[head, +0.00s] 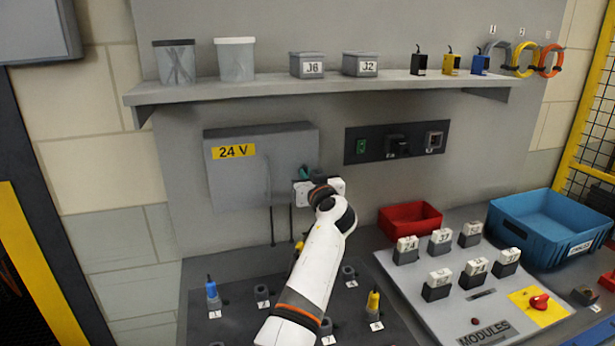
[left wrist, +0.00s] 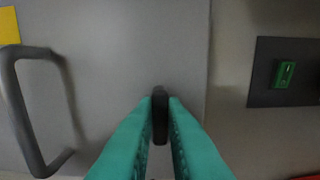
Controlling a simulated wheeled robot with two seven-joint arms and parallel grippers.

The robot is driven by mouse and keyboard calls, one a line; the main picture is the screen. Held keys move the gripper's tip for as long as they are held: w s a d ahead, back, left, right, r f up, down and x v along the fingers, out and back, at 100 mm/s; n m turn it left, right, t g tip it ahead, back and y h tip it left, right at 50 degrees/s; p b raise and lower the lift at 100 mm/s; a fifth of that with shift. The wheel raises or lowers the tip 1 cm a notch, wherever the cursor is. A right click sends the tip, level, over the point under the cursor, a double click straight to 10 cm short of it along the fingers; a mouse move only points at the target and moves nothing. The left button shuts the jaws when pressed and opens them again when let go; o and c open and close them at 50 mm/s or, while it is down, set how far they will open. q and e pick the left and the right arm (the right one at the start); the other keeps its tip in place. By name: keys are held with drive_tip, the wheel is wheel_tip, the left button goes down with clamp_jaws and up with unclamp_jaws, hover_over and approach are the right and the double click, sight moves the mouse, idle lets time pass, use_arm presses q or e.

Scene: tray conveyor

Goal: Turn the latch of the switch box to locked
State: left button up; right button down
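The switch box (head: 240,180) is a grey wall cabinet with a yellow "24 V" label and a closed door. Its door fills the left of the left wrist view (left wrist: 115,70). The latch (left wrist: 160,118) is a dark narrow bar near the door's right edge, upright in the left wrist view. My left gripper (left wrist: 161,103) has its two teal fingers on either side of the latch, pressed against it. In the head view my left gripper (head: 304,173) is at the box's right side, and its wrist hides the latch. My right gripper is in neither view.
A grey bar handle (left wrist: 20,110) stands left of the latch. A dark switch panel (head: 397,142) is on the wall to the right. A shelf (head: 320,90) runs above. Below are a dark holder board (head: 235,320), a module panel (head: 450,312), a red bin (head: 410,219) and a blue crate (head: 545,235).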

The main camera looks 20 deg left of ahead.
use_arm(q)
clamp_jaws()
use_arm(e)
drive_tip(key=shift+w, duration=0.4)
